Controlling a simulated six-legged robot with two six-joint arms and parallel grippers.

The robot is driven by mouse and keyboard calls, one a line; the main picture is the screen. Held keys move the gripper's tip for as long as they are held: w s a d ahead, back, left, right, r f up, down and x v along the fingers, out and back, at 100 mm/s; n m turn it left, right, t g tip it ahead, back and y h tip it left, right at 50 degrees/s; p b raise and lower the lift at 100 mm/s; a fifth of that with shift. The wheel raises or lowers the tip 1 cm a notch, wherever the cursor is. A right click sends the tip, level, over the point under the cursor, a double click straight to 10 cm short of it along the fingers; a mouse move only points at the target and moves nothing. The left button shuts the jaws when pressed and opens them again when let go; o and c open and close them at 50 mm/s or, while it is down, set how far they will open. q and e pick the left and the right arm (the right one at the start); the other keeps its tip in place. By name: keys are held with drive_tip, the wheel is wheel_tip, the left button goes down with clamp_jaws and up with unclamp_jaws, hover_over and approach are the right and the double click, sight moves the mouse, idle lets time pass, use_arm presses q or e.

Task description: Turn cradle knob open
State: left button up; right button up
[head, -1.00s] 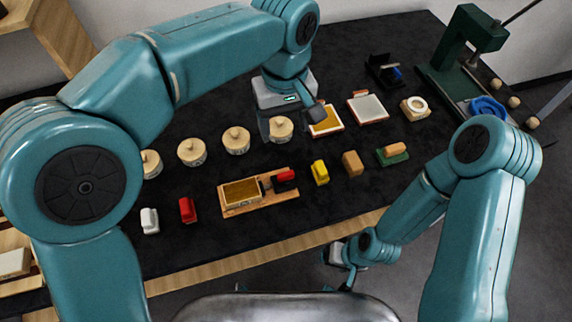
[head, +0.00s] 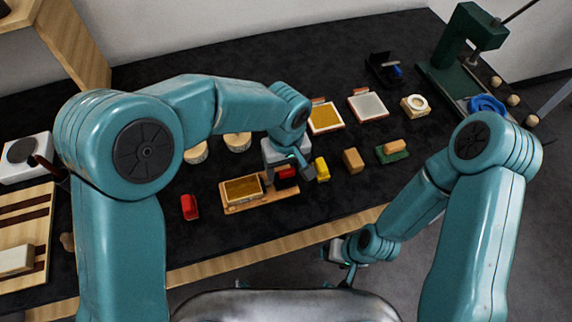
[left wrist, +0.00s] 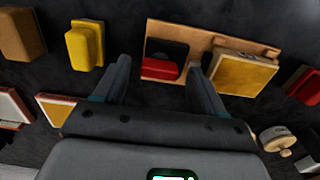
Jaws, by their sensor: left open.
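The cradle (head: 233,208) is a pale wooden board with a gold plate (head: 242,188) on its left part and a red knob (head: 286,173) at its right end. My left gripper (head: 291,176) is over the knob end and partly covers it. In the left wrist view the cradle (left wrist: 200,38) lies ahead. Its red knob (left wrist: 160,69) shows between the open fingers of my left gripper (left wrist: 159,64), with nothing held. I cannot tell whether the fingers touch it. My right gripper (head: 345,262) hangs beyond the table's front edge; its fingers are too small to read.
A yellow block (head: 321,169) stands close right of the cradle, then a brown block (head: 352,160). A red block (head: 189,207) stands to the left. Round wooden pots (head: 237,142) and a gold-topped tray (head: 325,117) are behind. A green press (head: 445,60) stands at the back right.

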use_arm(q)
drive_tip(key=shift+s+d, duration=0.15)
drive_tip(key=c, duration=1.1)
drive_tip(key=shift+o, duration=0.2)
drive_tip(key=shift+m, duration=0.3)
drive_tip(key=m+b, duration=0.1)
drive_tip(key=m, duration=1.1)
drive_tip(key=shift+r+m, duration=0.1)
drive_tip(key=shift+m, duration=0.2)
drive_tip(key=m, duration=0.4)
drive_tip(key=shift+m, duration=0.3)
